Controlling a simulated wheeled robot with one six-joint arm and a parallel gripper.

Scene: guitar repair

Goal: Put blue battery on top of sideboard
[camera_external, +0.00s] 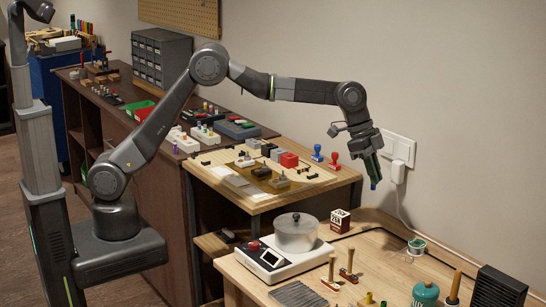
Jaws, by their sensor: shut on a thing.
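My gripper (372,170) is at the right of centre, raised in front of the wall near the white wall socket. It points down and is shut on a small, dark blue, upright thing, the blue battery (375,184), whose lower end shows below the fingers. Its upper part is hidden by the gripper. The battery hangs clear of the tables. The sideboard (165,192) is the long dark brown cabinet at the left, with many things on its top. My gripper is well to the right of it.
A light wood table (215,160) holds small parts and two stamps. The nearer, lower bench (375,262) carries a scale (270,262) with a metal pot (296,232), a small box (340,220) and tools. A grey drawer unit (161,57), trays and small items crowd the sideboard top.

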